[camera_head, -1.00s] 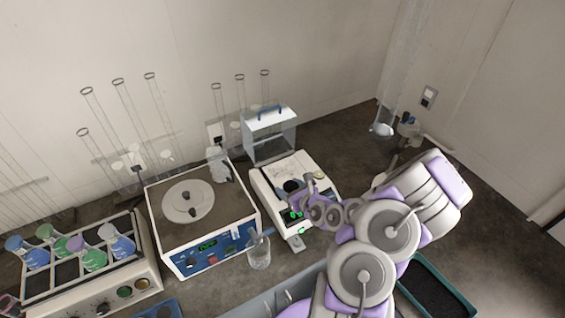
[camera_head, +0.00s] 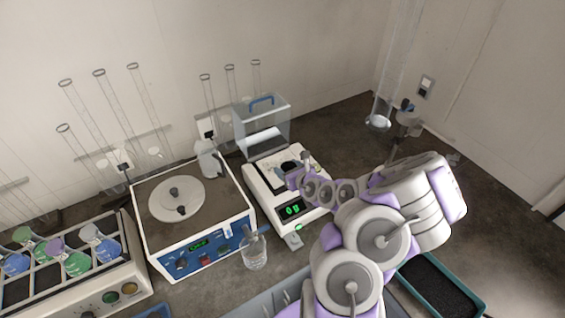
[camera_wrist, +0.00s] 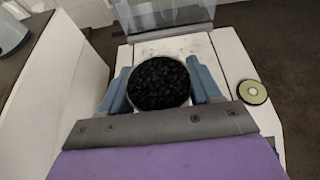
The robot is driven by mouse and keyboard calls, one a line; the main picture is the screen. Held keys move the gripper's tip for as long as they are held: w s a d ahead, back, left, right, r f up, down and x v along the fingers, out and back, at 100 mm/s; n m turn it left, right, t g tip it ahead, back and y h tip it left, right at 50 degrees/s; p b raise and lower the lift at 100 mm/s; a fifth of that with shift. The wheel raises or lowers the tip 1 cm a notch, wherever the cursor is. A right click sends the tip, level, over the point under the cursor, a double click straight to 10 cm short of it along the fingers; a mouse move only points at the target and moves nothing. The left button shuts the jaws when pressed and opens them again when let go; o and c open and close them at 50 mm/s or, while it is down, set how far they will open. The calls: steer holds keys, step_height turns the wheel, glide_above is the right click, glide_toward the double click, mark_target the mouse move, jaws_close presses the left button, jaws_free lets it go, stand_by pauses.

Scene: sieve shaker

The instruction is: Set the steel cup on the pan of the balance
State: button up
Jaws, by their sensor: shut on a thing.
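The steel cup (camera_wrist: 158,84), filled with black granules, is between the two blue fingers of my gripper (camera_wrist: 160,90) in the wrist view. My gripper is shut on it. In the head view the cup (camera_head: 288,166) shows as a small dark round over the top of the white balance (camera_head: 262,192), beside my gripper (camera_head: 292,174). The pan beneath is mostly hidden, and I cannot tell whether the cup touches it. The balance's green display is lit; its digits are hard to read.
A clear shield with a blue handle (camera_head: 262,122) stands behind the pan. A blue-fronted device with a round plate (camera_head: 176,198) is left of the balance. A glass beaker (camera_head: 254,254) stands in front. A round green-topped disc (camera_wrist: 252,92) sits on the balance's right side.

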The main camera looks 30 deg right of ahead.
steer(key=w, duration=0.2)
steer(key=w+d+b, duration=0.1)
steer(key=w, duration=0.2)
steer(key=w+d+b, duration=0.1)
steer(key=w, duration=0.1)
steer(key=shift+w+d+f, duration=0.1)
steer(key=shift+w+f, duration=0.15)
steer(key=shift+f, duration=0.1)
steer(key=shift+w+d, duration=0.3)
steer(key=shift+d, duration=0.1)
steer(key=f, duration=0.1)
steer(key=f+b, duration=0.1)
steer(key=f, duration=0.1)
steer(key=shift+w+a+f, duration=0.15)
steer(key=shift+a+f, duration=0.1)
steer(key=shift+a, duration=0.15)
steer(key=shift+r, duration=0.1)
steer(key=o, duration=1.1)
steer(key=shift+d, duration=0.25)
steer(key=shift+o, duration=0.2)
steer(key=shift+a, duration=0.15)
